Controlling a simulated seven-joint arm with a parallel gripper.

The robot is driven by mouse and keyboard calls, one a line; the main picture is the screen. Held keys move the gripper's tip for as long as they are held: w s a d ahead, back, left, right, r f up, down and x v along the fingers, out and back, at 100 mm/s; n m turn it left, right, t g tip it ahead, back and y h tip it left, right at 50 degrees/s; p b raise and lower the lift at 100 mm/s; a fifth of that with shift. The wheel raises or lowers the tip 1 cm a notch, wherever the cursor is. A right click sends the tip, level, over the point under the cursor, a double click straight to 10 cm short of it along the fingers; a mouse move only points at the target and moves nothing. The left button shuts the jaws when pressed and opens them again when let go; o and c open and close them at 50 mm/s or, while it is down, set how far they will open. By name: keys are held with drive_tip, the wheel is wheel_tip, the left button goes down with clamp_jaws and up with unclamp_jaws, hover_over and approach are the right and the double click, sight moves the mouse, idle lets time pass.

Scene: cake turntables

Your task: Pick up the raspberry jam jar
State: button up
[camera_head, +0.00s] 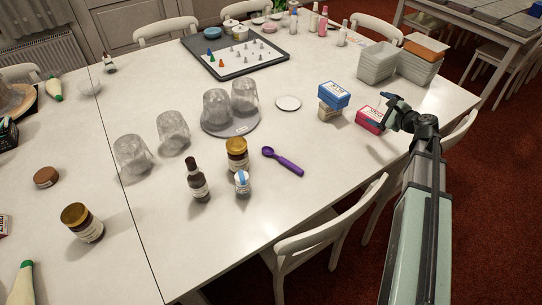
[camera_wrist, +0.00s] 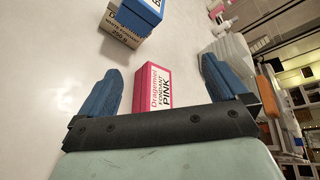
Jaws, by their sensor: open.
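Two dark jars with gold lids stand on the white table in the head view: one jar (camera_head: 237,155) near the middle and another jar (camera_head: 82,224) at lower left. Their labels are too small to read, so I cannot tell which is raspberry jam. My gripper (camera_head: 388,112) is at the right side of the table, far from both jars. In the wrist view my gripper (camera_wrist: 160,73) is open, with a pink fondant box (camera_wrist: 154,88) lying between and ahead of its fingers. No jar shows in the wrist view.
Clear cups on a grey turntable (camera_head: 230,130) stand behind. A blue box (camera_head: 333,94) and grey bins (camera_head: 378,63) are near my gripper.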

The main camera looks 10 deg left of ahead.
drive_tip(key=s+a+g+y, duration=0.2)
drive_tip(key=s+a+y, duration=0.1)
drive_tip(key=a, duration=0.8)
drive_tip(key=n+g+y, duration=0.2)
drive_tip(key=g+y, duration=0.5)
drive_tip(key=g, duration=0.4)
approach(231, 146)
wheel_tip(231, 146, up, 6)
drive_tip(key=w+a, duration=0.1)
drive_tip(key=a, duration=0.2)
wheel_tip(231, 146, down, 8)
drive_tip(key=shift+s+a+r, duration=0.1)
drive_tip(key=shift+s+a, duration=0.05)
drive_tip(key=shift+a, duration=1.75)
drive_tip(key=shift+s+a+r, duration=0.15)
drive_tip(key=shift+a, duration=1.75)
drive_tip(key=shift+c, duration=0.2)
clamp_jaws()
